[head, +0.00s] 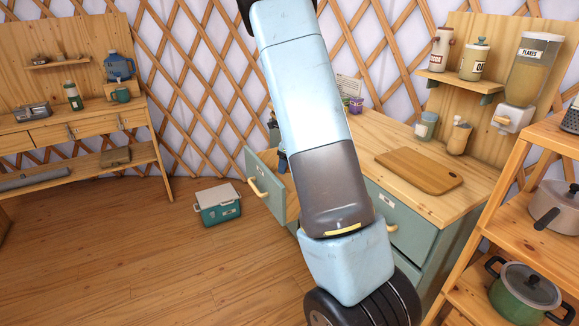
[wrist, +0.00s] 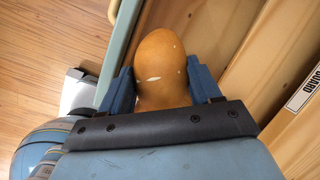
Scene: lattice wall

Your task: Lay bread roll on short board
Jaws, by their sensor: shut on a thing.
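My gripper (wrist: 160,72) is shut on the orange-brown bread roll (wrist: 159,52), with a blue finger on each side of it. In the wrist view they are above the open drawer, whose wooden inside (wrist: 228,40) shows below. In the head view my arm hides the roll and most of the gripper; a little dark blue shows by the open drawer (head: 265,182). A wooden board (head: 418,170) lies flat and bare on the counter, right of my arm. A label (wrist: 304,88) ending in "BOARD" shows at the right of the wrist view.
The counter (head: 385,130) holds a jar (head: 426,126) and a wooden container (head: 459,138) at the back. A shelf rack (head: 508,225) with pots stands at the right. A teal cooler box (head: 217,204) sits on the floor, which is clear to the left.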

